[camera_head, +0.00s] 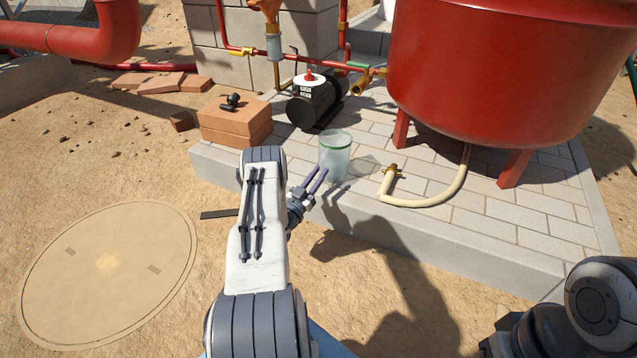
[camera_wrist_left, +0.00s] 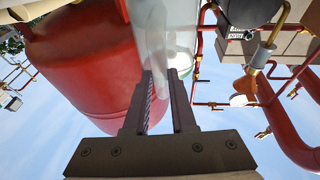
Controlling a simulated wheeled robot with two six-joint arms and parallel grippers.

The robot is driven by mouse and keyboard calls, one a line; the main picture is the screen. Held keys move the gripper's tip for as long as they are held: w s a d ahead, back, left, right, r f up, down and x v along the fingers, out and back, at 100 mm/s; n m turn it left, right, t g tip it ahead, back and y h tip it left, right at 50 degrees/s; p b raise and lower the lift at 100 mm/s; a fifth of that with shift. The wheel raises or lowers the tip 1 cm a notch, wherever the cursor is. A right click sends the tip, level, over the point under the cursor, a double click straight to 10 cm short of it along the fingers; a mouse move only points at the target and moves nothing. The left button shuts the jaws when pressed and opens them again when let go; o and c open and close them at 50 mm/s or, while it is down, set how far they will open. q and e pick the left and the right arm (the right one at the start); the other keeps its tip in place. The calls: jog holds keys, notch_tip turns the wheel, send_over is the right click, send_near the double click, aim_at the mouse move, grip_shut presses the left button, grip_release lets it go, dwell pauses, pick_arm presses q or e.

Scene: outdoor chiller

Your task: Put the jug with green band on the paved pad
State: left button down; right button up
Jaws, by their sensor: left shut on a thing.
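The jug with the green band (camera_head: 335,157) is a clear, pale container with a green ring around its top. It stands upright over the front part of the paved pad (camera_head: 470,205), near its front edge. I cannot tell whether its base touches the paving. My left gripper (camera_head: 319,178) is shut on the jug from its near left side. In the left wrist view the fingers (camera_wrist_left: 160,78) close on the clear jug (camera_wrist_left: 180,25), which runs off the top of the picture. My right gripper is not in view.
A red tank (camera_head: 500,70) on legs stands on the pad. A beige hose (camera_head: 430,198) lies right of the jug. A black pump (camera_head: 315,100) and bricks (camera_head: 236,125) are behind left. A round cover (camera_head: 110,275) lies in the sand. Paving at the front right is clear.

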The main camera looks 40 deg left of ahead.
pick_arm(q)
jog(key=shift+f, duration=0.2)
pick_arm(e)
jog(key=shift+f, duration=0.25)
pick_arm(q)
jog(key=c, duration=0.7)
grip_release()
jog(key=shift+f, duration=0.1)
jog(key=shift+c, duration=0.2)
jog(key=p+v, duration=0.5)
jog(key=v, duration=0.7)
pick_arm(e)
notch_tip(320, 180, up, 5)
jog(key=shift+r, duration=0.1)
